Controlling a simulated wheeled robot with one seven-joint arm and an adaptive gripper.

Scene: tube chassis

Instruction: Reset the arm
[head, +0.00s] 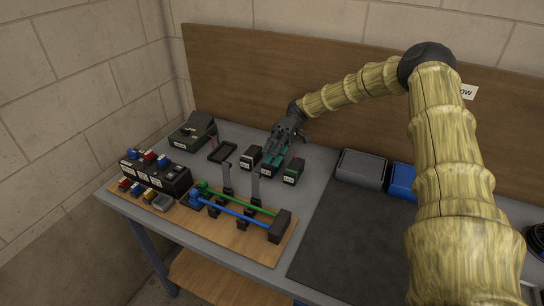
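My arm reaches in from the right side of the head view and extends over the grey workbench (318,178). My gripper (278,146) is dark and points down over the back middle of the bench. A teal-green block (271,162) is directly at or below the fingertips. I cannot tell whether the fingers touch or hold it. The fingers are small and partly overlap the block, so their opening is unclear.
Small dark boxes (250,157) and (293,171) flank the gripper closely. A wooden board (262,255) carries blue and green rods on upright posts. A dark block row (156,175) stands left. Grey (361,170) and blue (402,180) bins stand right. A dark mat (345,238) is clear.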

